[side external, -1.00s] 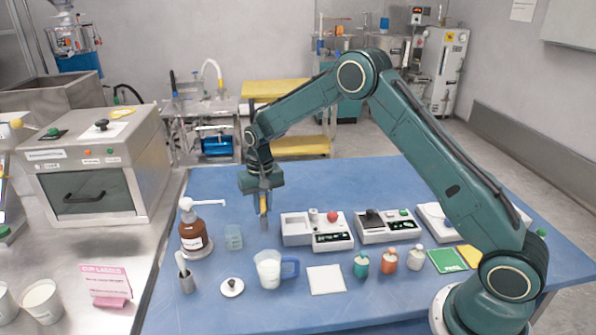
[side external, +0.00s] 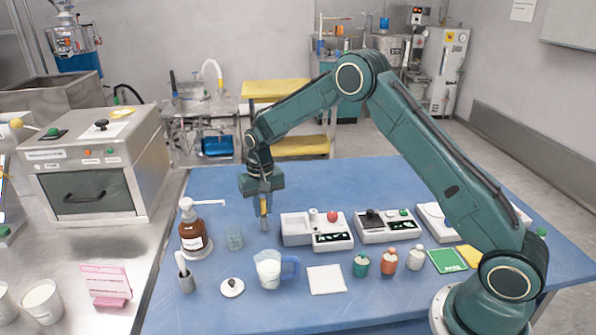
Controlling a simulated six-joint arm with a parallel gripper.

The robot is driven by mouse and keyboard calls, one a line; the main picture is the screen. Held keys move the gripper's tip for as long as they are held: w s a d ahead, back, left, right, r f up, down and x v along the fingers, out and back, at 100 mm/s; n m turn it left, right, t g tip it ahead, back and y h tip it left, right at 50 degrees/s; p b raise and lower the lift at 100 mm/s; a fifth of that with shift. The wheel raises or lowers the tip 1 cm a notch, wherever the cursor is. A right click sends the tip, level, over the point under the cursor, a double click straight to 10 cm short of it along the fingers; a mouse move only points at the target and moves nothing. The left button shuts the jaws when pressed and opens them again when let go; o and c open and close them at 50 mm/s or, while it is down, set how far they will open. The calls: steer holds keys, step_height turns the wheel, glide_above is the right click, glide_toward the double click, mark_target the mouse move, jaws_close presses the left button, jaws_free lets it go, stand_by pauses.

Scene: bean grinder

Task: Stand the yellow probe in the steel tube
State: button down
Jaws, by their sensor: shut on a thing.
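My gripper (side external: 263,195) points straight down over the blue table, left of the white device with the red knob. It is shut on the yellow probe (side external: 263,207), which hangs upright between the fingers. A short grey piece (side external: 264,224) shows directly below the yellow part. I cannot tell whether it is the probe's own lower end or a tube around it, nor whether it touches the table. A small steel tube-like holder (side external: 187,284) stands at the front left with a white-topped item in it. I cannot tell for sure which is the steel tube.
The white device (side external: 305,230) is close on the right. A blue-handled jug (side external: 268,270) stands in front. The table behind my gripper is clear.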

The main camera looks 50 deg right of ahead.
steer(key=shift+f, duration=0.2)
stand_by(0.4)
steer(key=c, duration=0.6)
jaws_free()
steer(key=shift+c, duration=0.2)
steer(key=shift+r, duration=0.2)
steer(key=shift+r, duration=3.35)
